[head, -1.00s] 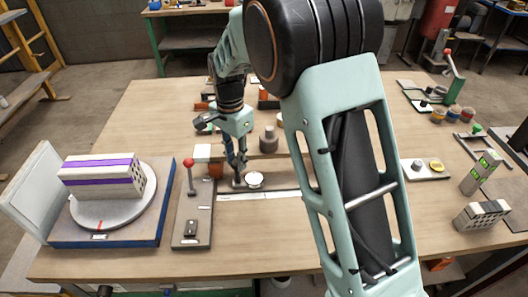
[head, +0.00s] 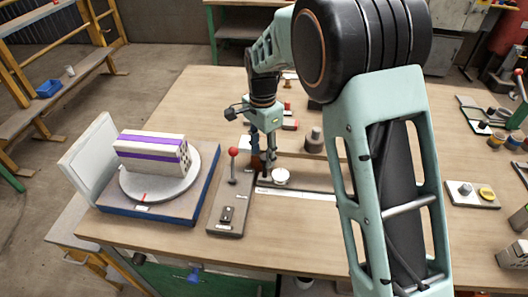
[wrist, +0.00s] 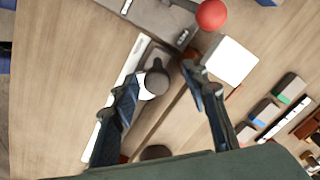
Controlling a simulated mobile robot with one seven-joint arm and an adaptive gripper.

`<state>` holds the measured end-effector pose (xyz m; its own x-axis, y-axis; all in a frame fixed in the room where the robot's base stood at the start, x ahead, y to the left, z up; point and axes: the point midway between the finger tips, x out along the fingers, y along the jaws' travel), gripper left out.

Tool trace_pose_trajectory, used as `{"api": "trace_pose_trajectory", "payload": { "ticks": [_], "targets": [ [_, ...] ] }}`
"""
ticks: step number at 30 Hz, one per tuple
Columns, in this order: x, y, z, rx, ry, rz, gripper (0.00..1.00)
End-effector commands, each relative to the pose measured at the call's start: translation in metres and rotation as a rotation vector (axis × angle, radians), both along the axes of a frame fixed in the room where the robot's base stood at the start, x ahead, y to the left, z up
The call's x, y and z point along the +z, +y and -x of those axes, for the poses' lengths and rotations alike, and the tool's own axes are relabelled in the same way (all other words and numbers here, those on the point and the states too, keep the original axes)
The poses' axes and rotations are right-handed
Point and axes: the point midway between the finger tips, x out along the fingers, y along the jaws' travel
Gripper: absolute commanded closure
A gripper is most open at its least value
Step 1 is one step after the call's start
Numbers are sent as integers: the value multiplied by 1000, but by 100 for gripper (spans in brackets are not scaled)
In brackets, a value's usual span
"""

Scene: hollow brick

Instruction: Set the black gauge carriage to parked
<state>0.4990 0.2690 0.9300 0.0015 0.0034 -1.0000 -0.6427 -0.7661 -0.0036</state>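The black gauge carriage shows in the wrist view as a dark round knob (wrist: 157,76) beside a white round dial (wrist: 147,88). In the head view the white dial (head: 280,176) sits at the left part of a dark rail (head: 318,184) with a white strip along its front. My gripper (head: 264,158) points down above the carriage and partly hides it. In the wrist view my gripper (wrist: 160,80) is open, one finger on each side of the knob, with visible gaps. The parked mark cannot be read.
A lever with a red ball (head: 233,152) stands close left of my gripper, on a grey plate (head: 225,232). A turntable (head: 190,188) carrying a hollow brick (head: 150,155) is farther left. A dark cylinder (head: 314,140) stands behind the rail. The table front is clear.

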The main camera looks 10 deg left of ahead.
Motion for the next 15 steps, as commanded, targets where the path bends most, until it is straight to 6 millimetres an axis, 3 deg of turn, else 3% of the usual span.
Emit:
{"api": "trace_pose_trajectory", "payload": {
  "ticks": [8,15],
  "targets": [
    [4,-2,0,-1,1,2,59],
    [45,-1,-1,0,-4,0,59]
  ]
}}
